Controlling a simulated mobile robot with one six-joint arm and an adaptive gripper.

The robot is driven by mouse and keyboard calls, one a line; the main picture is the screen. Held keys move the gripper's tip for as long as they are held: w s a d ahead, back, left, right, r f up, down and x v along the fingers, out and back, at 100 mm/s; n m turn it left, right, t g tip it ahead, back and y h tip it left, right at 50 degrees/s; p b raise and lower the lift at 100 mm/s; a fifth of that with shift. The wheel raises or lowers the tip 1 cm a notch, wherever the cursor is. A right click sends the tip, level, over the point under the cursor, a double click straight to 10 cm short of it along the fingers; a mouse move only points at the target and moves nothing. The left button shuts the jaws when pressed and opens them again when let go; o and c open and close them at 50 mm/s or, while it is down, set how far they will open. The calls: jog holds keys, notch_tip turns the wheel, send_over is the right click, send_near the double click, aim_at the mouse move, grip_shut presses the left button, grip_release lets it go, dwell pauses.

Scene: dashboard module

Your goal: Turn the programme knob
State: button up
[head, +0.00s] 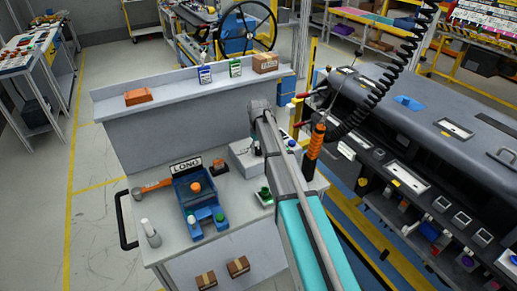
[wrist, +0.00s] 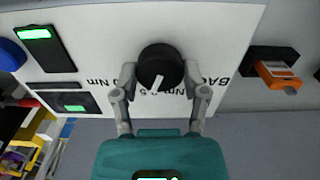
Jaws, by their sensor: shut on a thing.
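The programme knob (wrist: 160,66) is round and black with a white pointer mark. It stands out from a white panel (wrist: 105,40) in the wrist view. The mark points toward the bottom of the picture, slightly left, near printed numbers and "Nm" lettering that appear upside down. My gripper (wrist: 158,80) is shut on the knob, one finger touching each side. In the head view, my arm hides most of the gripper and the knob; part of a pale box (head: 242,156) shows left of the arm on the bench.
Two lit green displays (wrist: 34,33) and a blue round part lie at the left of the wrist view. An orange device (wrist: 277,76) sits in a black holder at right. A blue tray (head: 190,208) stands on the bench; a coiled black cable (head: 385,85) hangs right of my arm.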

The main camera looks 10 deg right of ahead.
aim_at(259, 149)
jog(key=o, duration=1.1)
jog(key=shift+o, duration=0.2)
jog(key=shift+n, duration=0.4)
notch_tip(259, 149, up, 14)
jog(key=p, duration=1.3)
jog(key=shift+f+p, duration=0.15)
jog(key=shift+p, duration=0.25)
jog(key=s+f+m+b, duration=0.2)
jog(key=s+f+b, duration=0.1)
jog(key=s, duration=1.1)
jog(key=s+d+f+m+b, duration=0.1)
jog(key=s+f+m+b, duration=0.1)
jog(key=s, duration=1.3)
jog(key=shift+d+f+m+b, duration=0.25)
jog(key=shift+f+m+b, duration=0.15)
jog(key=shift+f+b, duration=0.1)
